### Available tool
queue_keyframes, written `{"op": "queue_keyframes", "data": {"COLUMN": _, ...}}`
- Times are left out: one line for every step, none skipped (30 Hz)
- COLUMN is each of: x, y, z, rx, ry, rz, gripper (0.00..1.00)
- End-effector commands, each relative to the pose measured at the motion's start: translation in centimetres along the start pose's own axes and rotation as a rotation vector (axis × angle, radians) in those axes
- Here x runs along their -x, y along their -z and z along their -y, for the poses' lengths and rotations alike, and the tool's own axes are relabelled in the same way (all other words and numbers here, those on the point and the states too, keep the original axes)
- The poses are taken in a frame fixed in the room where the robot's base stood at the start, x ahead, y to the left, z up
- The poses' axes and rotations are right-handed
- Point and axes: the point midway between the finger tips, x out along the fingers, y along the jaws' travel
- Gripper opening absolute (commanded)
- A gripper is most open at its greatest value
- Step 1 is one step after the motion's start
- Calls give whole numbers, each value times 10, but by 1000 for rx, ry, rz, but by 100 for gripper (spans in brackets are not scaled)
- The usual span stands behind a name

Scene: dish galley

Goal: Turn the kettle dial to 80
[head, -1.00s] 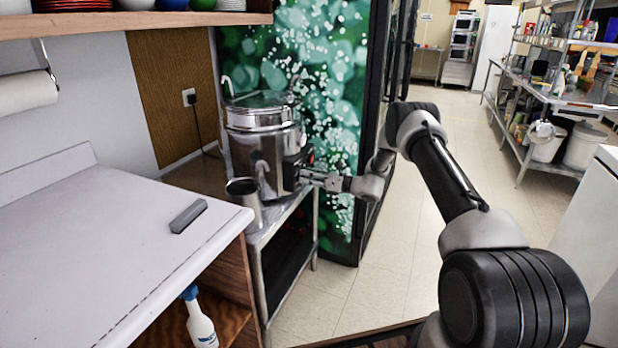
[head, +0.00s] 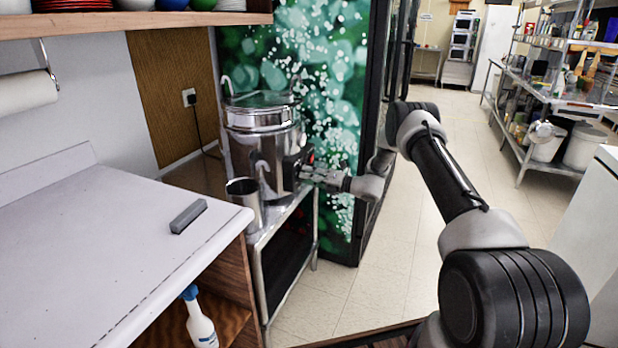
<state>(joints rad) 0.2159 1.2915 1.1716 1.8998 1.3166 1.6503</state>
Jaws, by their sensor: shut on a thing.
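The kettle (head: 262,150) is a large steel pot with a lid and raised handles, standing on a small metal stand. Its dark control panel (head: 291,166) faces right, toward my arm. My gripper (head: 308,174) is at this panel, with its fingers shut on what appears to be the dial. The dial itself is hidden by the fingers, and its markings and setting cannot be read at this size. A small red spot (head: 311,158) shows just above the fingers.
The white counter (head: 100,250) at left holds a grey block (head: 188,216). A spray bottle (head: 200,325) sits below. A patterned panel (head: 335,100) rises behind the kettle. Floor at right is open.

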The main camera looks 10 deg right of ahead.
Motion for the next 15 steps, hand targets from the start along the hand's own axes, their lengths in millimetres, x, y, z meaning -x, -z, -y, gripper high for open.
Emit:
{"op": "queue_keyframes", "data": {"x": 2, "y": 2, "z": 2, "rx": -13, "ry": 4, "rz": -2, "gripper": 10}}
{"op": "queue_keyframes", "data": {"x": 2, "y": 2, "z": 2, "rx": -19, "ry": 4, "rz": -2, "gripper": 10}}
{"op": "queue_keyframes", "data": {"x": 2, "y": 2, "z": 2, "rx": -25, "ry": 4, "rz": -2, "gripper": 10}}
{"op": "queue_keyframes", "data": {"x": 2, "y": 2, "z": 2, "rx": -29, "ry": 4, "rz": -2, "gripper": 10}}
{"op": "queue_keyframes", "data": {"x": 2, "y": 2, "z": 2, "rx": -31, "ry": 4, "rz": -2, "gripper": 10}}
{"op": "queue_keyframes", "data": {"x": 2, "y": 2, "z": 2, "rx": -34, "ry": 4, "rz": -2, "gripper": 10}}
{"op": "queue_keyframes", "data": {"x": 2, "y": 2, "z": 2, "rx": -35, "ry": 4, "rz": -2, "gripper": 10}}
{"op": "queue_keyframes", "data": {"x": 2, "y": 2, "z": 2, "rx": -36, "ry": 4, "rz": -2, "gripper": 10}}
{"op": "queue_keyframes", "data": {"x": 2, "y": 2, "z": 2, "rx": -37, "ry": 4, "rz": -3, "gripper": 10}}
{"op": "queue_keyframes", "data": {"x": 2, "y": 2, "z": 2, "rx": -37, "ry": 4, "rz": -3, "gripper": 10}}
{"op": "queue_keyframes", "data": {"x": 2, "y": 2, "z": 2, "rx": -37, "ry": 4, "rz": -3, "gripper": 10}}
{"op": "queue_keyframes", "data": {"x": 2, "y": 2, "z": 2, "rx": -37, "ry": 4, "rz": -3, "gripper": 10}}
{"op": "queue_keyframes", "data": {"x": 2, "y": 2, "z": 2, "rx": -37, "ry": 4, "rz": -3, "gripper": 10}}
{"op": "queue_keyframes", "data": {"x": 2, "y": 2, "z": 2, "rx": -37, "ry": 4, "rz": -3, "gripper": 10}}
{"op": "queue_keyframes", "data": {"x": 2, "y": 2, "z": 2, "rx": -37, "ry": 4, "rz": -3, "gripper": 10}}
